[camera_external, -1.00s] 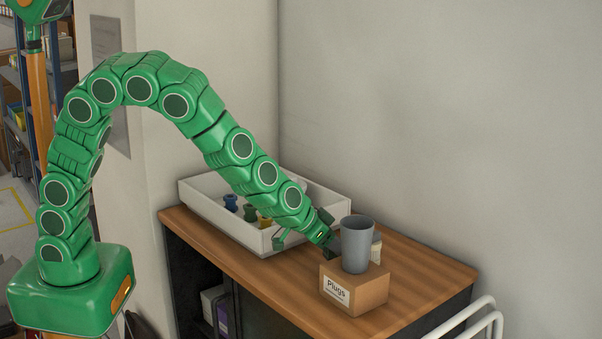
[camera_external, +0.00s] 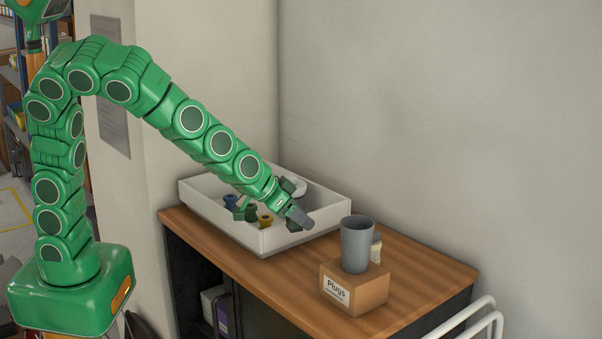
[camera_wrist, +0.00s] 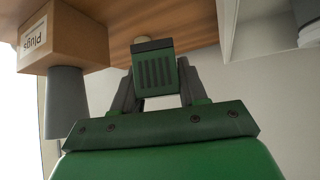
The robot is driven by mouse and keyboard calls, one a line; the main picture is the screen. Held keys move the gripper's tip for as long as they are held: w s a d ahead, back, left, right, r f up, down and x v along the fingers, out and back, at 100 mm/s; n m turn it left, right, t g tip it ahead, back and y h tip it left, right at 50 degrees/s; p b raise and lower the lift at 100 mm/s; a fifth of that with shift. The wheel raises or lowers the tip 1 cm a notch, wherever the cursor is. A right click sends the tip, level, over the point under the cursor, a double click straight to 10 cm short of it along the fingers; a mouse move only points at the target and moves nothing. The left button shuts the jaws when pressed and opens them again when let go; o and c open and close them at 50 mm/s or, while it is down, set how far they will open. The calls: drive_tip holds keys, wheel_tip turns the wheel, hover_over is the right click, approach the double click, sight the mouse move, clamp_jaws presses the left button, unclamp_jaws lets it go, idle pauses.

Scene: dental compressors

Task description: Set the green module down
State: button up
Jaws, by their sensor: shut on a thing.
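My gripper (camera_external: 297,211) is in front of and above the right front part of the white tray in the external view. In the wrist view my gripper (camera_wrist: 158,68) is shut on the green module (camera_wrist: 154,76), a ribbed green block with a dark end, held between two dark fingers. The module is clear of the brown box and the cup. In the external view the fingers largely hide it, and its height above the wooden top (camera_external: 425,262) is hard to judge.
The white tray (camera_external: 262,243) holds blue and yellow spool-like pieces and a white item. The wooden top is bare between tray and box and at right.

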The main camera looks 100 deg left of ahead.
drive_tip(key=s+r, duration=0.2)
drive_tip(key=s, duration=0.3)
drive_tip(key=w+d+m+h, duration=0.3)
drive_tip(key=w+d+m, duration=0.1)
drive_tip(key=w+d, duration=0.5)
drive_tip(key=w+a+m+t+h, duration=0.1)
drive_tip(key=w+a+m+h, duration=0.1)
drive_tip(key=w+a, duration=0.55)
drive_tip(key=shift+w+d+f+m+g+h, duration=0.35)
drive_tip(key=shift+w+d+m+g+h, duration=1.15)
drive_tip(key=shift+w, duration=3.15)
drive_tip(key=shift+w+d+f+m+g+h, duration=0.35)
drive_tip(key=shift+w+m+h, duration=1.25)
drive_tip(key=shift+w+m, duration=2.45)
drive_tip(key=shift+m+g+h, duration=0.5)
drive_tip(key=shift+m+g, duration=0.25)
drive_tip(key=shift+g, duration=0.1)
drive_tip(key=shift+w+a+f, duration=0.1)
drive_tip(key=shift+a+f, duration=0.15)
drive_tip(key=shift+f, duration=1.55)
drive_tip(key=shift+s+a+f, duration=0.1)
drive_tip(key=shift+a+f, duration=0.1)
drive_tip(key=shift+f, duration=1.65)
drive_tip(key=shift+w+a+f, duration=0.1)
drive_tip(key=shift+a+f, duration=0.15)
drive_tip(key=shift+f, duration=1.55)
drive_tip(key=shift+f, duration=0.15)
